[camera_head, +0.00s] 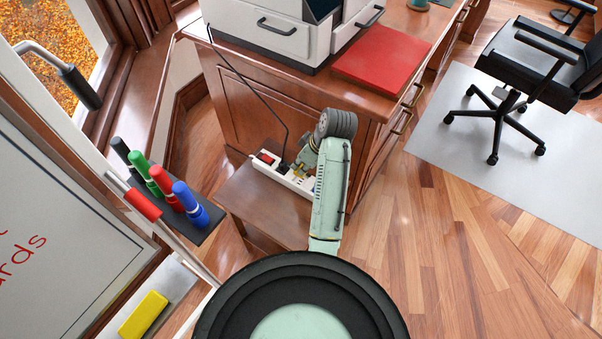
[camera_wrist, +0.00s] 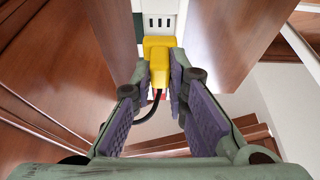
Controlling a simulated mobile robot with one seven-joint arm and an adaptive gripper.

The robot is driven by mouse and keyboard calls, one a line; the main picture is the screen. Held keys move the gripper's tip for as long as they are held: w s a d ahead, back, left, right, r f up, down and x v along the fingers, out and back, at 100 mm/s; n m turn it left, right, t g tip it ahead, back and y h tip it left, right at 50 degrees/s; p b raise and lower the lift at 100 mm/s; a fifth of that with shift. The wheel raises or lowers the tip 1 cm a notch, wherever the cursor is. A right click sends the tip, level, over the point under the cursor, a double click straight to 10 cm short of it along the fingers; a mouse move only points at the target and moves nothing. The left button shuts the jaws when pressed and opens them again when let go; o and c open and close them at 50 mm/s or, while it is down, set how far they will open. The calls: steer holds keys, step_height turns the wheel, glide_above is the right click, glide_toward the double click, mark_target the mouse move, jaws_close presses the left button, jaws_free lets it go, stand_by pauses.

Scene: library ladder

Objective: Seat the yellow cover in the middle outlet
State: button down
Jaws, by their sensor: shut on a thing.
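The yellow cover (camera_wrist: 158,57) is between the two fingertips of my gripper (camera_wrist: 160,76) in the wrist view, and the fingers are shut on it. The strip also shows in the wrist view (camera_wrist: 161,15), with several dark slots beyond the cover. The cover hides the outlet area under it, so I cannot tell whether it touches or sits in the middle outlet. A black plug (camera_head: 282,167) is in the strip beside the red switch (camera_head: 266,157).
The black cord (camera_head: 249,91) runs from the plug up to the white machine (camera_head: 267,32) on the wooden desk (camera_head: 251,109). The strip lies on a low wooden surface (camera_head: 259,207) against the desk. Markers (camera_head: 162,182) stand at left.

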steer(key=shift+f+p, duration=0.35)
steer(key=shift+f, duration=1.9)
steer(key=shift+f, duration=0.15)
steer(key=c, duration=1.6)
jaws_free()
steer(key=shift+v, duration=6.15)
